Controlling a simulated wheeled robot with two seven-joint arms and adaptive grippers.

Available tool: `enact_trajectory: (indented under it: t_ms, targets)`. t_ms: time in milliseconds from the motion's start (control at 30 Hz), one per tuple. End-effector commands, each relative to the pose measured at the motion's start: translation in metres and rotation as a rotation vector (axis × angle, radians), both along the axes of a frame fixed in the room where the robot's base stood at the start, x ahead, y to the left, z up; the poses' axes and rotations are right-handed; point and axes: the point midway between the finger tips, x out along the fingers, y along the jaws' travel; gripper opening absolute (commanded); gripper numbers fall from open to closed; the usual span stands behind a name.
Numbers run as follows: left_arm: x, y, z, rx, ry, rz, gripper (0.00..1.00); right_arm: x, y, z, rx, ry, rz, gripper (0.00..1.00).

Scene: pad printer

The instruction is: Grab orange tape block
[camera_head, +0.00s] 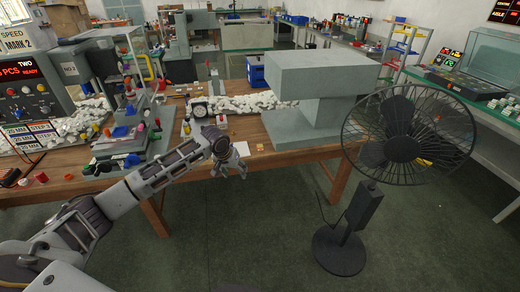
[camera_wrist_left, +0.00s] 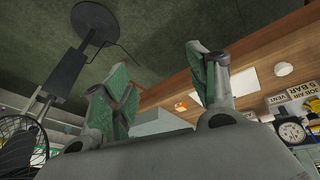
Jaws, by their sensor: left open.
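A small orange block (camera_head: 260,147), likely the tape block, lies on the wooden table near its front edge. In the left wrist view a small orange patch (camera_wrist_left: 181,106) shows on the table between my fingers, partly close to the right finger. My left gripper (camera_head: 230,173) is open and empty at the table's front edge, to the left of and nearer than the orange block. In the left wrist view its two green-padded fingers (camera_wrist_left: 158,62) stand wide apart. My right gripper is in neither view.
A large grey stepped block (camera_head: 320,80) stands to the right on the table. A black fan (camera_head: 402,145) stands on the floor at the right.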

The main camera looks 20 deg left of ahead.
Motion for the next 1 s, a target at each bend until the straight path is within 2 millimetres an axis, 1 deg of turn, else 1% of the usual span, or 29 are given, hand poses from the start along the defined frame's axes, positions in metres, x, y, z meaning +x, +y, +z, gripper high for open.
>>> enact_trajectory:
  t_ms: [33,100,200,400,633,1000]
  targets:
    - [-0.011,-0.003,0.000,-0.011,0.047,0.025,0.59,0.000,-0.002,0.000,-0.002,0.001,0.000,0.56]
    - [-0.026,-0.006,-0.002,-0.020,0.113,0.069,0.59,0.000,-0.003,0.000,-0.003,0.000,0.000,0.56]
    - [-0.044,-0.004,-0.005,-0.025,0.196,0.133,0.59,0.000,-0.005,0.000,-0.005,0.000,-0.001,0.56]
    - [-0.065,0.002,-0.008,-0.012,0.298,0.236,0.59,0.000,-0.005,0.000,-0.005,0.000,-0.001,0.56]
    - [-0.078,0.009,-0.009,0.011,0.356,0.331,0.59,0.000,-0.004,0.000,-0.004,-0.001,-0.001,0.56]
    - [-0.081,0.011,-0.009,0.006,0.367,0.409,0.59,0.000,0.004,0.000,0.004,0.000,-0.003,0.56]
